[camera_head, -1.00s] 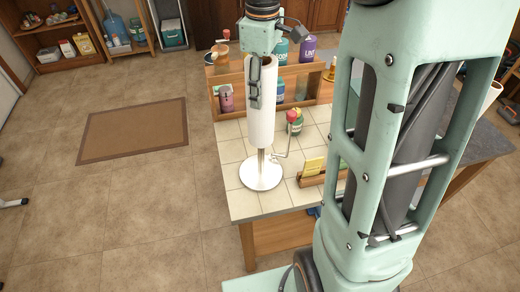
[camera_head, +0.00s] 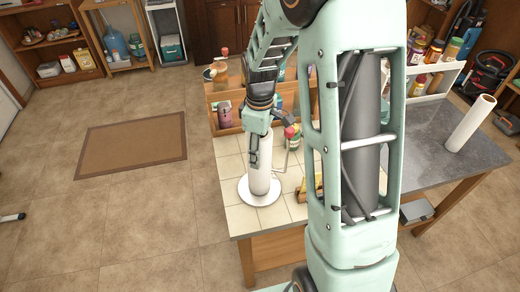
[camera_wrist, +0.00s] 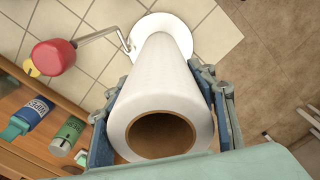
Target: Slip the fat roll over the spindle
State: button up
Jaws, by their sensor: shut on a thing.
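The fat roll (camera_head: 260,172) is white and stands upright above the spindle's round white base (camera_head: 262,201), at the left of the tiled counter. No rod shows between them, and the roll's lower end appears to be at the base. My gripper (camera_head: 254,150) is shut on the roll near its upper part. In the wrist view the fingers lie on both sides of the roll (camera_wrist: 158,85). Its open end and brown core face the camera. The base (camera_wrist: 150,22) shows beyond it. The spindle's rod is hidden, and I see no tip inside the core.
A thin arm with a red knob (camera_wrist: 52,57) stands beside the base. A wooden rack (camera_head: 225,122) with bottles is behind. Another white roll (camera_head: 470,125) stands on the grey counter at right. The tiled counter's left edge is close to the base.

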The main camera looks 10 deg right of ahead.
jog(key=o, duration=1.6)
notch_tip(320, 180, up, 12)
jog(key=shift+r+b, duration=0.1)
jog(key=shift+b, duration=0.25)
